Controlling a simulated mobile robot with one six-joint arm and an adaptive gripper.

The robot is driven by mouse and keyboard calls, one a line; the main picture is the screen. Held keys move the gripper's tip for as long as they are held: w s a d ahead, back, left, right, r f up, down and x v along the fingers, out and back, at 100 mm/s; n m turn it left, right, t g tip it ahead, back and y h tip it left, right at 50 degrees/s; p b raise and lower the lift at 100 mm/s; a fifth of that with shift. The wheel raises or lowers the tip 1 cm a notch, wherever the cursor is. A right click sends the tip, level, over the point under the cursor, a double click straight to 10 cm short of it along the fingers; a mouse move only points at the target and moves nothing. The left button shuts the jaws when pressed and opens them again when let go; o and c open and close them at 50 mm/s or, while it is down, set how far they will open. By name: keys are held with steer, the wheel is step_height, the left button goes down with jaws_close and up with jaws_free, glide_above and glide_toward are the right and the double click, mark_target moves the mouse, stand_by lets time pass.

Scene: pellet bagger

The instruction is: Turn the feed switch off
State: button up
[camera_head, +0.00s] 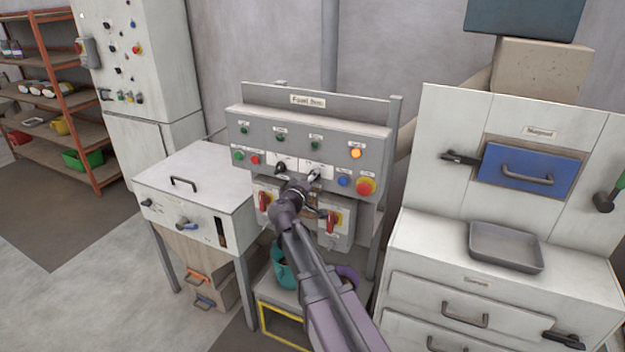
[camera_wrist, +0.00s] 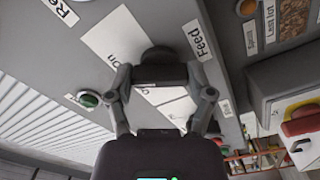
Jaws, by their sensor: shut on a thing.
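The feed switch is a black knob (camera_wrist: 158,58) on a white plate (camera_wrist: 112,38) in the wrist view. A "Feed" label is beside it, and "On" is printed on the plate. My gripper (camera_wrist: 160,78) has its two fingers closed around the knob. The fingers hide part of the plate, so the knob's exact setting is unclear. In the head view my gripper (camera_head: 312,178) is at the right-hand white switch plate (camera_head: 319,168) on the grey control panel (camera_head: 290,118). The knob there is mostly hidden by the gripper.
A second black knob (camera_head: 280,168) is close on the left. A blue button (camera_head: 343,181) and a red emergency button (camera_head: 366,187) are on the right. Red-handled switches (camera_head: 264,201) are below. An amber lamp (camera_head: 355,153) is lit. A white-topped cabinet (camera_head: 195,190) stands left.

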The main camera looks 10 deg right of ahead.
steer(key=n, duration=1.1)
steer(key=shift+w+n, duration=0.1)
steer(key=shift+n, duration=0.2)
stand_by(0.5)
steer(key=o, duration=1.1)
steer(key=v, duration=1.2)
steer(key=shift+d, duration=0.1)
